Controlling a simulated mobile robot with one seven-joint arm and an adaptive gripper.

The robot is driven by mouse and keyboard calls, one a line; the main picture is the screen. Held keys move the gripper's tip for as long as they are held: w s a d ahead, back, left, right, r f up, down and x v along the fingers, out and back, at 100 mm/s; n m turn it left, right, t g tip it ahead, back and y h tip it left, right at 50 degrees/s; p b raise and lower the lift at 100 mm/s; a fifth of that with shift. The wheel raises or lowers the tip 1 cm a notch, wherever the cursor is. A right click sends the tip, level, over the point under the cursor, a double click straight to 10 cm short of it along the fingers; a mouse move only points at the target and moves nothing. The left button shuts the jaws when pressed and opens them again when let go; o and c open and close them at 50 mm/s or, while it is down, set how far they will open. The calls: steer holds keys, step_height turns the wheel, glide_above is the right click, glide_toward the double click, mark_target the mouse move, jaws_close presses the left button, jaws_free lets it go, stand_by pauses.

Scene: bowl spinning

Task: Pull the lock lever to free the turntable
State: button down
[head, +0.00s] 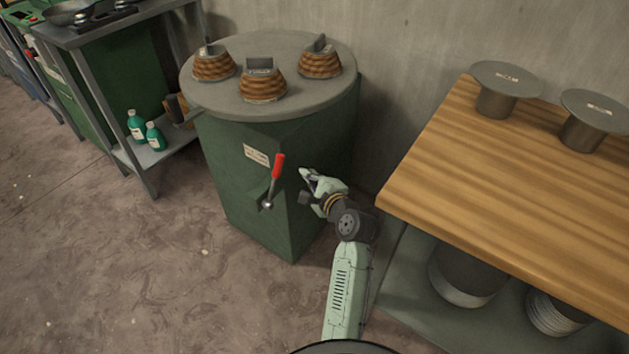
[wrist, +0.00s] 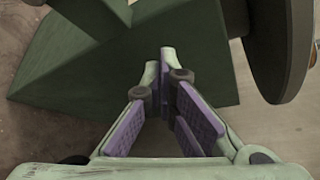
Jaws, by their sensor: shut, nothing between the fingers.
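The lock lever (head: 275,178) has a red grip on a metal rod and sits on the front of the green cabinet (head: 235,190), tilted slightly right of upright. The round grey turntable (head: 205,95) is on top of the cabinet. My gripper (head: 304,183) is to the right of the lever, apart from it, beside the cabinet's right face. In the wrist view my gripper (wrist: 159,58) has its fingertips together with nothing between them, in front of the green cabinet (wrist: 90,75). I cannot make out the lever in the wrist view.
Several brown coiled pieces, one of them a front one (head: 262,85), stand on the turntable. A wooden table (head: 500,170) with two grey round stands is at the right. A shelf with green bottles (head: 137,126) is at the left. The floor in front of the cabinet is clear.

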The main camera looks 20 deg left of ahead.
mark_target(274, 181)
steer(key=a+p, duration=0.1)
steer(key=a, duration=0.1)
steer(key=a+r+p, duration=0.1)
steer(key=a, duration=0.1)
steer(key=shift+a, duration=0.3)
steer(key=shift+a, duration=0.1)
steer(key=shift+s+r+n, duration=0.15)
steer(key=shift+s+n, duration=0.15)
stand_by(0.3)
